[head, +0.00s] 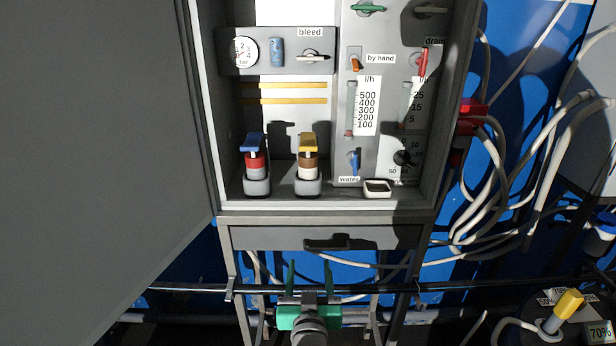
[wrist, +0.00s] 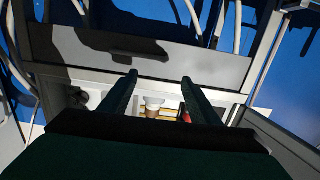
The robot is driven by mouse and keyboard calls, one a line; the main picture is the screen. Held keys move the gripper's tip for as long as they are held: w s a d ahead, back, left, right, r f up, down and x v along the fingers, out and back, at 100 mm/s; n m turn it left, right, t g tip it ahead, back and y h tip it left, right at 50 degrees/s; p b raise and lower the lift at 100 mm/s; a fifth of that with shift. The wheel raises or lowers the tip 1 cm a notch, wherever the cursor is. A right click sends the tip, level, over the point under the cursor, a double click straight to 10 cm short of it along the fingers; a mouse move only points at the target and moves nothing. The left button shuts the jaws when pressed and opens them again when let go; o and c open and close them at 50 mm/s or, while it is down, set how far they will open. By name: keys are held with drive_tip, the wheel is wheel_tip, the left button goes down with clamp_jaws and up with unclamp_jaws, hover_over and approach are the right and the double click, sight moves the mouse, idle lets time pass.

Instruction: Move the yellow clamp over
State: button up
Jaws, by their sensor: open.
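The yellow clamp (head: 308,138) sits on top of a brown and white cartridge (head: 308,166) in a grey cradle (head: 308,186), on the cabinet floor. A blue clamp (head: 254,141) sits on a red and white cartridge (head: 257,162) to its left. My gripper (head: 309,266) is open and empty, below and in front of the cabinet, well apart from the yellow clamp. In the wrist view the open fingers (wrist: 160,76) frame the grey front panel. Beyond them a brown and white cartridge (wrist: 153,106) shows partly; the yellow clamp cannot be made out there.
A grey panel with a dark handle (head: 327,243) lies under the cabinet floor (head: 345,205). A large grey door (head: 100,130) fills the left. Hoses (head: 490,190) hang at the right. A yellow-topped item (head: 568,304) is at lower right.

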drive_tip(key=w+r, duration=0.5)
drive_tip(key=r, duration=0.6)
approach(308, 148)
drive_tip(key=shift+t, duration=0.4)
drive_tip(key=w, duration=1)
drive_tip(key=shift+w+f, duration=0.3)
drive_tip(key=shift+w, duration=0.05)
